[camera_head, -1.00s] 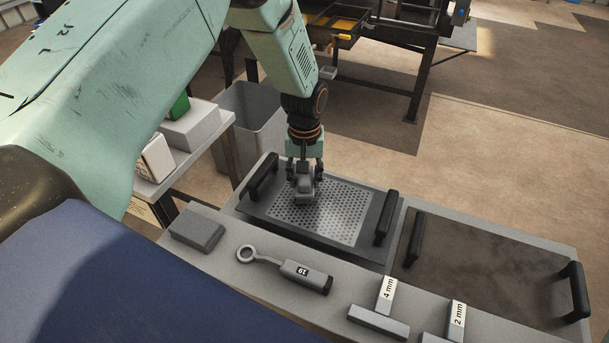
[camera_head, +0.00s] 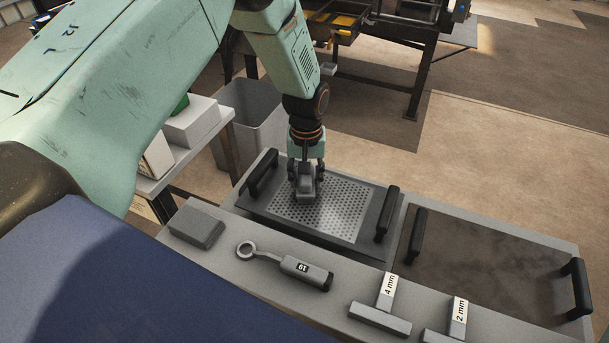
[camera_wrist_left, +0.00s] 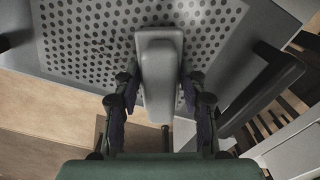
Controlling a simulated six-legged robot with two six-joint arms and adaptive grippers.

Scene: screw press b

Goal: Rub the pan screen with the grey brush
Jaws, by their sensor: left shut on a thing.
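The pan screen is a perforated metal sheet (camera_head: 335,213) in a dark pan with a black handle at each end. It lies at the centre of the head view, and its holes also show in the left wrist view (camera_wrist_left: 85,40). My left gripper (camera_head: 306,181) points down at the pan's left part. It is shut on the grey brush (camera_wrist_left: 160,75), a light grey block between the fingers. The brush (camera_head: 305,190) is over the screen's upper left area. I cannot tell whether it touches the holes. My right gripper is not in view.
A brown pan (camera_head: 480,262) with black handles stands to the right. In front lie a grey block (camera_head: 196,227), a ring-ended tool (camera_head: 300,268) and T-shaped pieces marked 4 mm (camera_head: 384,310) and 2 mm (camera_head: 456,318). A grey bin (camera_head: 252,112) stands behind.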

